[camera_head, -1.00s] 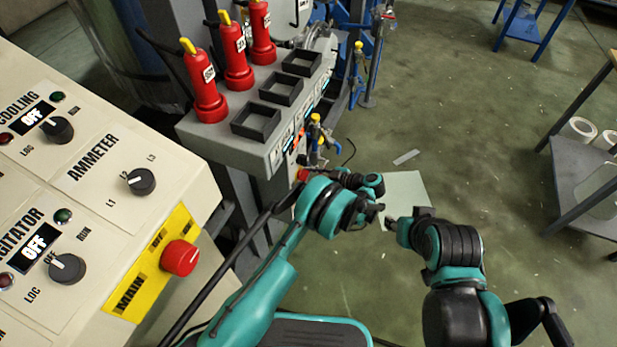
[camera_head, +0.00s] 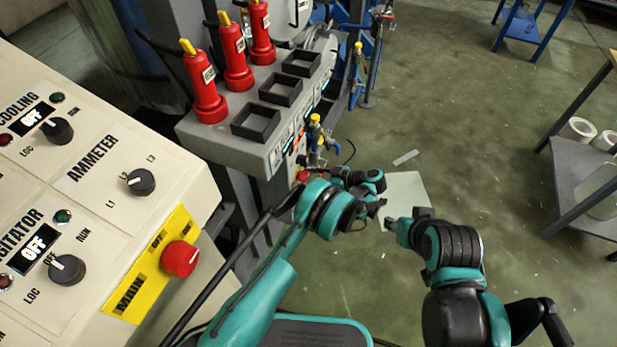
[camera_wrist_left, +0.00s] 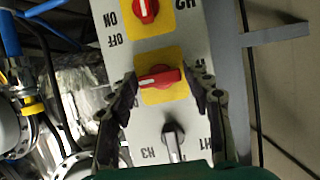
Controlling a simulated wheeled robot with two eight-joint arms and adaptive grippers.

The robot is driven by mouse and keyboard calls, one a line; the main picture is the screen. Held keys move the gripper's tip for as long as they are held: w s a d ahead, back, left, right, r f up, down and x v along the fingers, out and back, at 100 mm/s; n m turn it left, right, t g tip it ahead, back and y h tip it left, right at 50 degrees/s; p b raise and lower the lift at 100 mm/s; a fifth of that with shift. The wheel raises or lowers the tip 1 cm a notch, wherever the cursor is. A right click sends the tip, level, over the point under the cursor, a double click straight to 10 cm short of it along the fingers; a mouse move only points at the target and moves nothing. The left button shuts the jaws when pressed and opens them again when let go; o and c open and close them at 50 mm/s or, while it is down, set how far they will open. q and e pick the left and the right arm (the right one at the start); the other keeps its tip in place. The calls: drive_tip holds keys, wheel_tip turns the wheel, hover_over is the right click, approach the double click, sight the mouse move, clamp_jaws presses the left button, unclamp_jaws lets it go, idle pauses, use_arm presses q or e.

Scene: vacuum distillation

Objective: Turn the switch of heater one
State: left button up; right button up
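In the left wrist view a red switch (camera_wrist_left: 158,77) on a yellow plate sits in the middle of a grey panel, its handle lying roughly crosswise. Its own label is not readable, so I cannot tell its heater number. A dark selector knob (camera_wrist_left: 173,140) between H3 and H1 labels is below. My right gripper (camera_head: 397,225) shows small in the head view; its finger opening is unclear.
A beige control console (camera_head: 150,150) with a red main knob (camera_head: 180,259) fills the left. The grey cabinet (camera_head: 215,140) carries red bottles (camera_head: 238,65) and black trays (camera_head: 281,89). Blue-handled valves (camera_head: 318,140) stand close to my left arm.

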use_arm(q)
drive_tip(key=shift+d, duration=0.1)
drive_tip(key=v, duration=0.7)
drive_tip(key=shift+d, duration=0.2)
idle(0.5)
